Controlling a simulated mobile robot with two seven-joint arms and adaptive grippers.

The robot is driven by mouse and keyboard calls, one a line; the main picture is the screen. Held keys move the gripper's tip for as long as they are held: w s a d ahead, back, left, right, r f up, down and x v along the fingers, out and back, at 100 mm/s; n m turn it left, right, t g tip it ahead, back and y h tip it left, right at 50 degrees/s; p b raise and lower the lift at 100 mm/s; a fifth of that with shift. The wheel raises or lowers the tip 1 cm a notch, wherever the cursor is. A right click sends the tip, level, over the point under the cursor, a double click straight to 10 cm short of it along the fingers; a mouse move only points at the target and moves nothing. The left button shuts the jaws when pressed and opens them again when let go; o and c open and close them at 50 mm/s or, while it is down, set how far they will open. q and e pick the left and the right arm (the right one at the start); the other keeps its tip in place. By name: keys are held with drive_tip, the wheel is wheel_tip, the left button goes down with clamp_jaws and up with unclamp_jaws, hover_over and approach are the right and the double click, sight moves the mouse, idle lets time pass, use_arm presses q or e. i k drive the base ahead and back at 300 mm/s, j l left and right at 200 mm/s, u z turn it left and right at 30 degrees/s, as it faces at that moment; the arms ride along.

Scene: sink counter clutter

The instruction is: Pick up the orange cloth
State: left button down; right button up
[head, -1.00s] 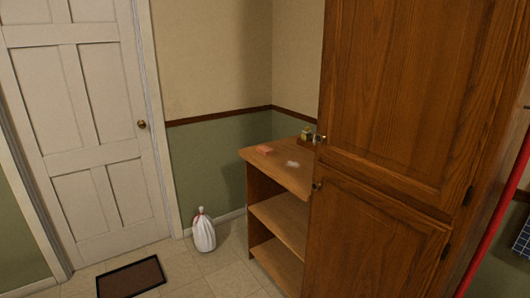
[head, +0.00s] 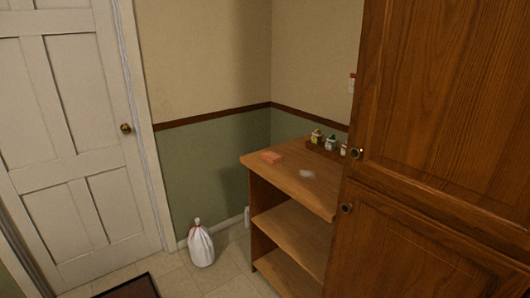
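A small orange item, which looks like the folded orange cloth (head: 271,157), lies flat on the top of a wooden shelf unit (head: 290,178) near its left end. Nothing covers it. A pale whitish patch or object (head: 306,173) lies to its right; it is too small to identify. Neither of my grippers shows in the head view.
Several small bottles (head: 330,142) stand in a wooden holder at the back of the unit's top. A tall wooden cabinet (head: 440,150) blocks the right side. A white tied bag (head: 201,245) and a dark mat (head: 128,288) are on the tiled floor near the white door (head: 70,140).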

sight(273, 158)
drive_tip(key=i+j, duration=0.9)
drive_tip(key=i+l+z, duration=0.05)
drive_tip(key=i, duration=0.05)
